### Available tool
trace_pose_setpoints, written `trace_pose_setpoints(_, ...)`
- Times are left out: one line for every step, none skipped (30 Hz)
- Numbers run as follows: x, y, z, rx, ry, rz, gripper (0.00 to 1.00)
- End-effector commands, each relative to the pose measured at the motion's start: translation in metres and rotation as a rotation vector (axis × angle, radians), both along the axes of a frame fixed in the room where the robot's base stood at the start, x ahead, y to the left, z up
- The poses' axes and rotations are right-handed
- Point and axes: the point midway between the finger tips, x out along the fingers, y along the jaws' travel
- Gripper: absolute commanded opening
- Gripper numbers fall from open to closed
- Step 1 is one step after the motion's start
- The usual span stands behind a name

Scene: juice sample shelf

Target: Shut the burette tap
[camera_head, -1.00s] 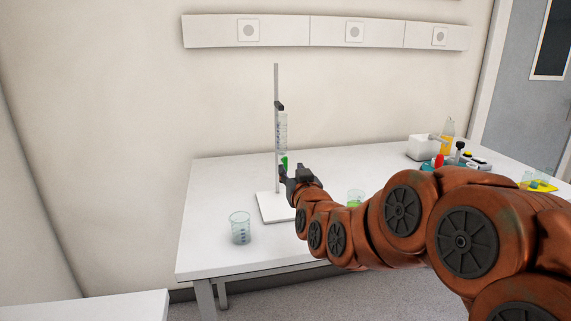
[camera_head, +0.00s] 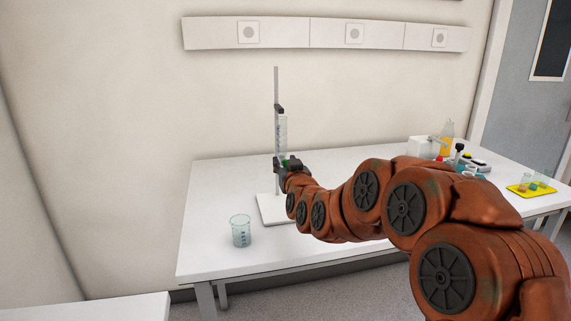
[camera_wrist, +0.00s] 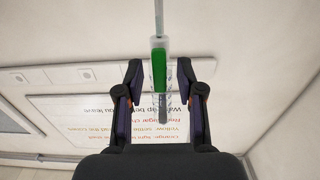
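The burette (camera_head: 282,132) is a clear graduated tube clamped upright on a stand with a white base (camera_head: 272,210). Its green tap (camera_wrist: 159,70) stands upright in the picture between my fingers in the wrist view. My gripper (camera_wrist: 160,80) is open, with one finger on each side of the tap and a visible gap on both sides. In the head view my gripper (camera_head: 282,163) is at the burette's lower end and covers most of the tap.
A clear beaker (camera_head: 240,231) stands on the white table (camera_head: 215,190), left of the stand base. At the back right are a white device (camera_head: 421,147) and a bottle of orange liquid (camera_head: 446,138). A yellow tray (camera_head: 528,190) lies at right.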

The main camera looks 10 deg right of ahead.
Motion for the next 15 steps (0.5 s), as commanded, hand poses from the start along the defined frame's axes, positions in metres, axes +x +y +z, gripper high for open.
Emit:
trace_pose_setpoints(-0.0001,0.0001,-0.0001,0.000,0.000,0.000,0.38)
trace_pose_setpoints(-0.0002,0.0001,-0.0001,0.000,0.000,0.000,0.38)
trace_pose_setpoints(-0.0002,0.0001,-0.0003,0.000,0.000,0.000,0.38)
trace_pose_setpoints(-0.0002,0.0001,-0.0002,0.000,0.000,0.000,0.35)
trace_pose_setpoints(-0.0003,0.0001,-0.0003,0.000,0.001,0.000,0.32)
trace_pose_setpoints(-0.0003,0.0001,-0.0003,0.000,0.001,0.000,0.28)
trace_pose_setpoints(-0.0003,0.0002,-0.0004,0.000,0.001,0.000,0.25)
trace_pose_setpoints(-0.0003,0.0001,-0.0004,0.000,0.001,0.000,0.22)
trace_pose_setpoints(-0.0003,0.0001,-0.0003,0.000,0.001,0.000,0.18)
trace_pose_setpoints(-0.0004,0.0001,-0.0004,0.000,0.001,0.000,0.15)
trace_pose_setpoints(-0.0004,0.0001,-0.0004,0.000,0.001,0.000,0.11)
trace_pose_setpoints(-0.0004,0.0001,-0.0004,0.000,0.001,0.000,0.07)
trace_pose_setpoints(-0.0004,0.0001,-0.0004,0.000,0.001,0.000,0.04)
trace_pose_setpoints(-0.0004,0.0002,-0.0005,0.000,0.001,0.000,0.01)
trace_pose_setpoints(-0.0004,0.0002,-0.0005,0.000,0.001,0.000,0.00)
